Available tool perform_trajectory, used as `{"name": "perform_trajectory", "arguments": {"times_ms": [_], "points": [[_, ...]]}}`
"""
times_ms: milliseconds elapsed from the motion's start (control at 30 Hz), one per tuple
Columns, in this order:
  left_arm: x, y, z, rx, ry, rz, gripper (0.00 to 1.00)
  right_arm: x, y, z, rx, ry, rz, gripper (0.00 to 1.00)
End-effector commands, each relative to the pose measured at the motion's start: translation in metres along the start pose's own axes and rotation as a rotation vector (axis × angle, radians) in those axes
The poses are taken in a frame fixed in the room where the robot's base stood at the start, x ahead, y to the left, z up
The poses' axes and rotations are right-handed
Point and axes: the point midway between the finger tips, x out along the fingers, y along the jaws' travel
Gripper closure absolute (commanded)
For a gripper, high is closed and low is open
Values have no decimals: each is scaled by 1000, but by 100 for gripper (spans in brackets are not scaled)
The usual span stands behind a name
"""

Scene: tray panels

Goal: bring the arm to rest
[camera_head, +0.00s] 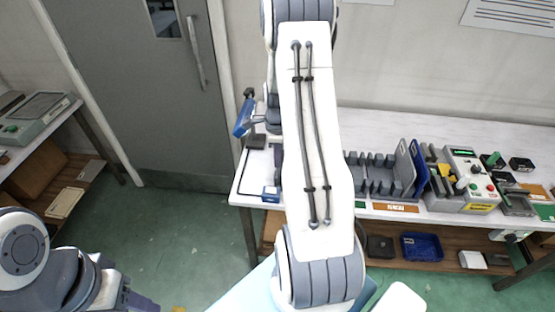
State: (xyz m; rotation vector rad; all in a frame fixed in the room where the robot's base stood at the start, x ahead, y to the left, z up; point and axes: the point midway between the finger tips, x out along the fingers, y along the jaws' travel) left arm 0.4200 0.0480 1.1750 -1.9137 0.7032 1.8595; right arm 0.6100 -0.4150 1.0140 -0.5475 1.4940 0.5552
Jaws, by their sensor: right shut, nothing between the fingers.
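My right arm rises through the middle of the view and folds back at the top. Its broad white link hides much of what is behind it. A narrow dark part of my right gripper (278,170) shows at the left edge of that link, over the left end of the workbench (370,125). It is shut and empty; its tips are mostly hidden.
A blue device (243,118) stands at the bench's left end. A grey rack (372,175), blue panels (418,165) and a control box (468,182) stand right of the arm. A blue bin (421,246) is on the lower shelf. The floor (180,240) on the left is clear.

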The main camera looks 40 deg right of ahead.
Motion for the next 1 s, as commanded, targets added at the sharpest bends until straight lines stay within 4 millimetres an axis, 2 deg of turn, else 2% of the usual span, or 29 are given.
{"name": "perform_trajectory", "arguments": {"times_ms": [700, 767, 867, 967, 1000], "points": [[1, 0, 0, 0, 0, 0, 50, -6, 2, 3, -17, 0, 0, 100], [2, 0, 0, 0, 0, 0, 50, -11, 7, 12, -73, -2, -3, 100], [5, 0, 0, 1, 0, 0, 50, -27, 29, 46, -283, -6, -9, 100], [9, -1, 0, 1, 0, 0, 50, -51, 73, 91, -637, -14, -16, 100], [11, -1, 0, 1, 0, 0, 50, -61, 97, 108, -805, -17, -18, 100]]}}
